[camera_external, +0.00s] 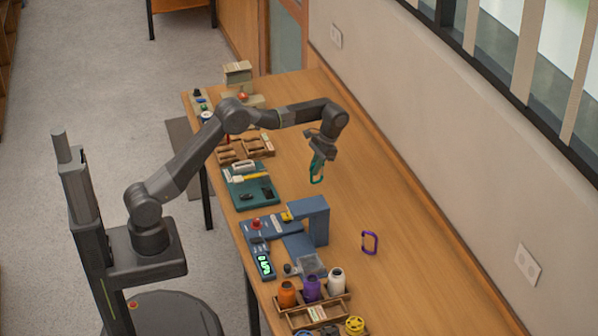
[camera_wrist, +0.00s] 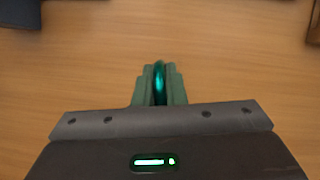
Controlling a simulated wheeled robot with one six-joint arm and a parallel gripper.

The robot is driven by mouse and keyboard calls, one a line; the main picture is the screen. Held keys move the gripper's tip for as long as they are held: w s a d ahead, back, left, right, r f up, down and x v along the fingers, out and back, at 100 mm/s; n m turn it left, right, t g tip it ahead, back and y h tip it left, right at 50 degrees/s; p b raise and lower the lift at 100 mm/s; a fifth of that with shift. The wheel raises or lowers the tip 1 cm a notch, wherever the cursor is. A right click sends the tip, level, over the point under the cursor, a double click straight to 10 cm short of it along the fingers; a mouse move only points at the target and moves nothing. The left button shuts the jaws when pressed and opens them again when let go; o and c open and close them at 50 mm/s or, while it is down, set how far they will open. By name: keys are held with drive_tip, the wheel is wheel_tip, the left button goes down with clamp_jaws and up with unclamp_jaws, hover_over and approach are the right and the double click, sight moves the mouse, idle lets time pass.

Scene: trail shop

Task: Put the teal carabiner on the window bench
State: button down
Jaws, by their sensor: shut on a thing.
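The teal carabiner (camera_external: 317,172) hangs from my gripper (camera_external: 322,157) above the wooden bench (camera_external: 385,220) that runs along the wall under the window. In the wrist view the carabiner (camera_wrist: 159,82) is clamped between the green fingers of my gripper (camera_wrist: 160,90), which are shut on it. In the external view it appears raised over the bench top; the exact height is hard to tell. Whether this bench is the window bench cannot be told for certain.
A purple carabiner (camera_external: 370,243) stands on the bench. A blue bracket-shaped device (camera_external: 312,215) stands nearer my gripper. A teal mat (camera_external: 250,187) with tools lies left, and a wooden rack (camera_external: 310,312) with bottles sits in front. The bench's wall side is mostly clear.

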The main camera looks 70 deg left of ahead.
drive_tip(key=s+a+r+m+t+y+p, duration=0.2)
drive_tip(key=a+m, duration=0.5)
drive_tip(key=a, duration=0.6)
drive_tip(key=s+a+r+m+t+y+p, duration=0.1)
drive_tip(key=s+a+r+m+y+p, duration=0.15)
drive_tip(key=a+m, duration=0.65)
drive_tip(key=s+a+r+m+t+y+p, duration=0.1)
drive_tip(key=a+r+m+t+p, duration=0.2)
drive_tip(key=a, duration=1.3)
drive_tip(key=shift+m+g, duration=0.5)
drive_tip(key=shift+g, duration=0.2)
drive_tip(key=shift+f+p, duration=0.35)
drive_tip(key=shift+f, duration=4.95)
drive_tip(key=c, duration=1.5)
unclamp_jaws()
drive_tip(key=shift+r, duration=0.2)
drive_tip(key=shift+o, duration=0.5)
drive_tip(key=b+v, duration=0.2)
drive_tip(key=v, duration=1)
